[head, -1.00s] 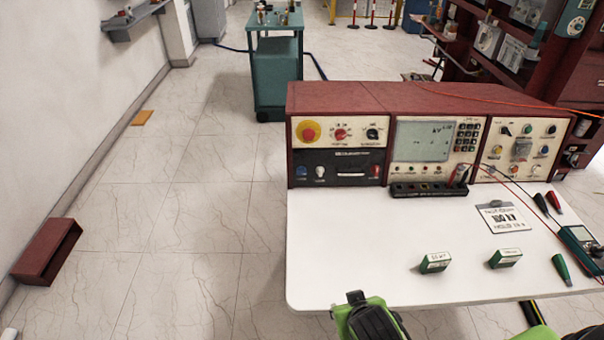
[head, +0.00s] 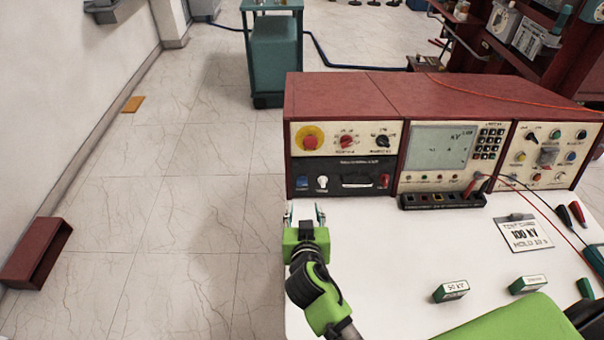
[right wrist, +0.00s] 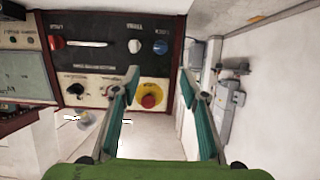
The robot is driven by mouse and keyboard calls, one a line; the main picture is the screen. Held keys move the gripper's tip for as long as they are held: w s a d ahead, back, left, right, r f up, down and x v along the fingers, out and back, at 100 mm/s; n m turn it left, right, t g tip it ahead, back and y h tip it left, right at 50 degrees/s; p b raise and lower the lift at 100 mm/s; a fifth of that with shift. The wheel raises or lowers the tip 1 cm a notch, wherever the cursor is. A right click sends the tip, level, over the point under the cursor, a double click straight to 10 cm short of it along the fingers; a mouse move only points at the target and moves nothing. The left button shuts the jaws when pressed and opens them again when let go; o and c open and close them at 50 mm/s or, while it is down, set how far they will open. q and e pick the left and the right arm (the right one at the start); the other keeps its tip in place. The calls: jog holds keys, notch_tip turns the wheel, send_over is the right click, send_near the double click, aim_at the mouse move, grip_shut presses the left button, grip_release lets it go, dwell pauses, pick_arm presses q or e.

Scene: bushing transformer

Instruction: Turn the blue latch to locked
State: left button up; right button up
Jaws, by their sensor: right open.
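The blue latch (head: 302,183) is a small blue piece at the left end of the black lower panel of the red test console (head: 330,97). It also shows in the right wrist view (right wrist: 160,47), where the console appears upside down; its exact angle is too small to tell. My right gripper (head: 305,213) is just in front of and below the latch, fingers pointing toward the panel. It is open and empty. In the right wrist view the latch shows beyond the gap between its teal fingers (right wrist: 160,82), apart from them. My left gripper is out of view.
A white knob (head: 322,183) sits right beside the latch, and a red-yellow emergency button (head: 310,138) is above it. The floor at left is mostly clear.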

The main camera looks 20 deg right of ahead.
jog(key=p, duration=0.1)
send_near(302, 184)
jog(key=x, duration=0.6)
jog(key=shift+w+d+f, duration=0.15)
jog(key=shift+w, duration=0.2)
jog(key=shift+w+d+f, duration=0.1)
jog(key=shift+w+f, duration=0.1)
jog(key=shift+w, duration=0.15)
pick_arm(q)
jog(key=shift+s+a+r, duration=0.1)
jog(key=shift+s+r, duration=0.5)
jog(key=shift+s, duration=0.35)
pick_arm(e)
jog(key=c, duration=1.1)
